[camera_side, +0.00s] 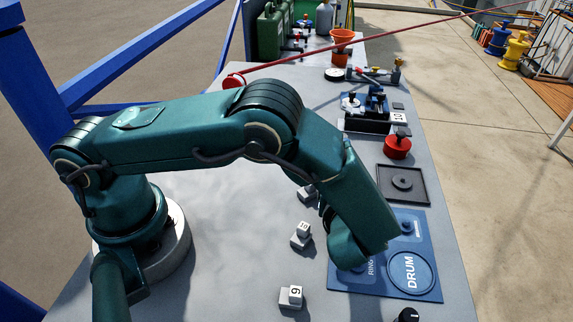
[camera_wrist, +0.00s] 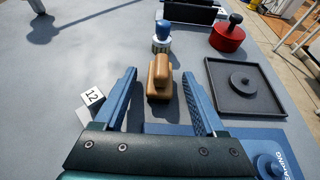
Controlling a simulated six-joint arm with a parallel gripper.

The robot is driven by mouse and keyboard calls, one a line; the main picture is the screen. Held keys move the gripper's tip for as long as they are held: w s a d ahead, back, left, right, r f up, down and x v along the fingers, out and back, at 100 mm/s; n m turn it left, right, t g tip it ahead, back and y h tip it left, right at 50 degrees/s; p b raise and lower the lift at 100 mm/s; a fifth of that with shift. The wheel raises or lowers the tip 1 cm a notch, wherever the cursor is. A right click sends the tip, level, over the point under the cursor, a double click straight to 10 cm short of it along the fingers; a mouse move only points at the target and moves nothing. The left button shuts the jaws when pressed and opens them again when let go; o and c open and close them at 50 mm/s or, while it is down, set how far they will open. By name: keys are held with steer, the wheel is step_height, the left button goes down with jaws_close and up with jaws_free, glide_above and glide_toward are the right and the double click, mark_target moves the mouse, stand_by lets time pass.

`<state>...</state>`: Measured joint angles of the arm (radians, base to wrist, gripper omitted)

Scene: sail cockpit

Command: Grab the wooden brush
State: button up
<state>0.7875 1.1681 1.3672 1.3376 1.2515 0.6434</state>
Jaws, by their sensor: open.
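The wooden brush (camera_wrist: 159,78) is a small tan-brown block with a raised, rounded upper part. In the wrist view it stands on the grey bench top, between and slightly beyond my fingers. My gripper (camera_wrist: 160,98) is open, with one blue finger on each side of the brush. A gap shows between the brush and each finger. How high the fingers are above the bench is hard to tell. In the side view my arm hides both the brush and the gripper fingers.
A blue-topped piece (camera_wrist: 162,35) stands just behind the brush. A black tray (camera_wrist: 243,87) and a red tin (camera_wrist: 228,38) lie to the right. A tag marked 12 (camera_wrist: 92,97) is left of the fingers. The blue DRUM mat (camera_side: 408,272) lies near the bench's right edge.

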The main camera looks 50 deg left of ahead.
jaws_close()
steer(key=shift+r, duration=0.1)
